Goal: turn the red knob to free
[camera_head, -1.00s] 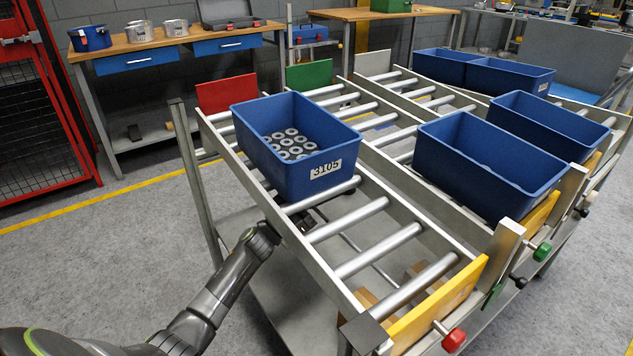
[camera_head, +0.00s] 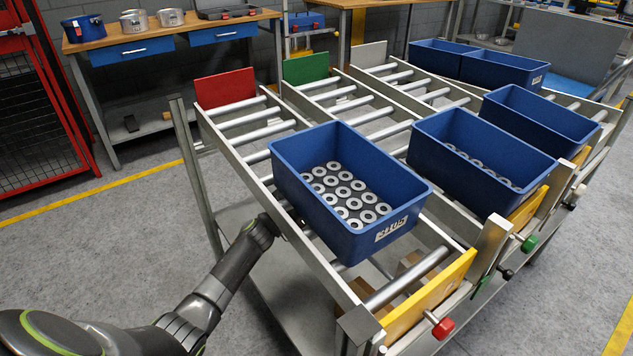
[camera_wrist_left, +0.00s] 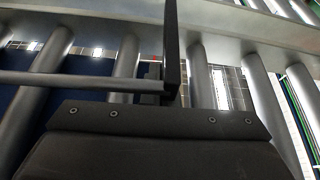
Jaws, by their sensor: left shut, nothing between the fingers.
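The red knob (camera_head: 443,327) sticks out on a short shaft at the front end of the left roller lane, beside the yellow end board (camera_head: 430,300). A blue bin (camera_head: 350,210) holding grey rings rides on that lane's rollers, short of the yellow board. My left arm reaches to the lane's left rail; its gripper is hidden under the lane and bin in the head view, well away from the knob. In the left wrist view my left gripper (camera_wrist_left: 172,60) shows dark fingers together, with nothing held, close to rollers and a rail. My right gripper is not in view.
Two more lanes to the right carry several blue bins. Red (camera_head: 225,88) and green (camera_head: 309,66) boards stand at the back. A workbench is behind; floor in front is clear.

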